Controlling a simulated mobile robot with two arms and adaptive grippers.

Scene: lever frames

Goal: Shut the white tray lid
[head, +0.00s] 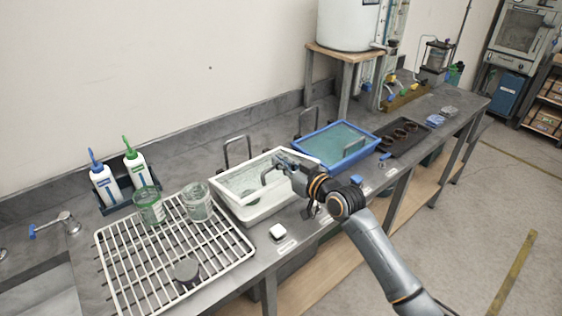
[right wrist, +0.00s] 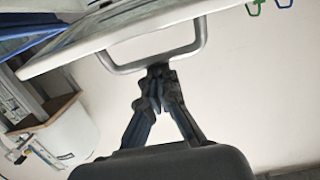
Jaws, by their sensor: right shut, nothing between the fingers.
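The white tray (head: 258,214) stands on the grey bench, left of the blue tray. Its white-framed lid (head: 229,184) with a clear panel is over it, and the lid looks tilted rather than flat. The lid has a grey U-shaped handle (head: 267,172). In the right wrist view the handle (right wrist: 152,66) juts from the white lid edge (right wrist: 95,40). My right gripper (head: 283,160) is at the lid by the handle. In the right wrist view its fingertips (right wrist: 158,72) are together close to the handle bar, with nothing held; contact is unclear. My left gripper is out of view.
A blue tray (head: 299,157) with a teal panel stands to the right. A white rack (head: 215,262) with glass beakers (head: 149,207) is to the left. Dark upright bars (head: 237,141) stand behind the trays.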

